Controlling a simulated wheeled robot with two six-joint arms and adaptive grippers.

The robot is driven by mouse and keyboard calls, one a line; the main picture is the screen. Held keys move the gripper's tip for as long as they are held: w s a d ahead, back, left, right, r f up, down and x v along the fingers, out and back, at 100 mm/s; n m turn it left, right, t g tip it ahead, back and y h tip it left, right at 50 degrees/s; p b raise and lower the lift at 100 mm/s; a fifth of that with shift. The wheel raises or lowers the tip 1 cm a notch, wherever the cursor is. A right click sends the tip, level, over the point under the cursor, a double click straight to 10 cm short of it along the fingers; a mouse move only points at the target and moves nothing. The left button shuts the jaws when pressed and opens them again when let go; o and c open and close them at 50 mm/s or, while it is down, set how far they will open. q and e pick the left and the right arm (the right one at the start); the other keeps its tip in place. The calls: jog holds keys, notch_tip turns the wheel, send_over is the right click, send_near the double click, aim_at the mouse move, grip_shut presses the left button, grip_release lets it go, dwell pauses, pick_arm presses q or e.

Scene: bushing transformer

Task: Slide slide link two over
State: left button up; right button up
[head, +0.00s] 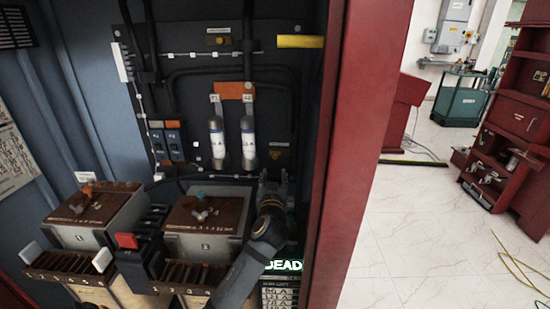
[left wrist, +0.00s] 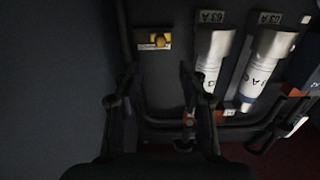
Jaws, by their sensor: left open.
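No part carries a label that I can read as slide link two, so I cannot tell which one it is. In the head view, two upright fuse-like cylinders (head: 217,137) (head: 248,137) stand on the back panel below an orange plate (head: 235,90). Two blue switch blocks (head: 174,141) sit left of them. My left gripper (head: 273,177) is open and points up, just right of and below the right cylinder. My right gripper is not visible.
Two boxed units with brown tops (head: 95,207) (head: 206,208) stand low in the cabinet. A red cabinet post (head: 352,150) rises right of my arm. Black cables (head: 245,72) cross the back panel. Open tiled floor (head: 385,230) lies to the right.

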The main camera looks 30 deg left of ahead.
aim_at(275, 158)
pick_arm(q)
jog(key=p+x, duration=0.1)
jog(key=x, duration=0.8)
jog(key=shift+a, duration=0.15)
jog(key=shift+w+a, duration=0.1)
jog(key=shift+w, duration=0.15)
jog(key=shift+w+a, duration=0.1)
jog(key=c, duration=0.9)
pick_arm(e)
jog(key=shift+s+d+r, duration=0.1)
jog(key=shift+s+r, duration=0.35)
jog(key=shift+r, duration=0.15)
